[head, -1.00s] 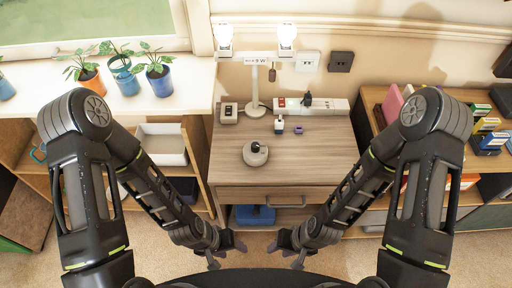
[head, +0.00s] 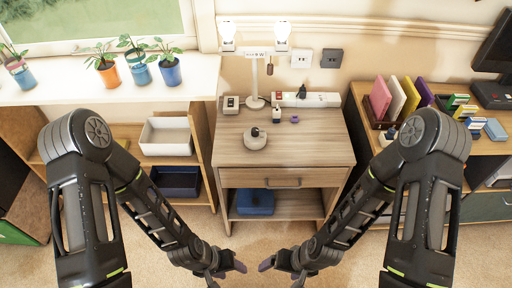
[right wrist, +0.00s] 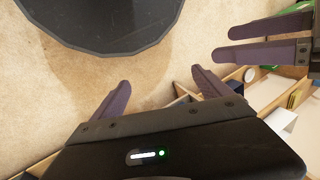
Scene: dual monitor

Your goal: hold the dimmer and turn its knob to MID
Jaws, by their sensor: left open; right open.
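The dimmer looks to be the round grey-beige unit (head: 255,142) with a small black knob on top, lying on the wooden desk (head: 310,150). Its markings are too small to read, so the knob's setting cannot be told. My left gripper (head: 227,273) is open and empty, low in front of the desk. My right gripper (head: 281,272) is open and empty beside it, also well short of the dimmer. In the right wrist view my right gripper's purple fingers (right wrist: 163,92) are spread over carpet; my left gripper (right wrist: 262,40) shows at the upper right.
A lamp with two lit bulbs (head: 254,60), a power strip (head: 307,99), a small switch box (head: 231,105) and a purple ring (head: 294,119) are at the desk's back. Shelving flanks both sides. Carpet is clear between my grippers and the desk.

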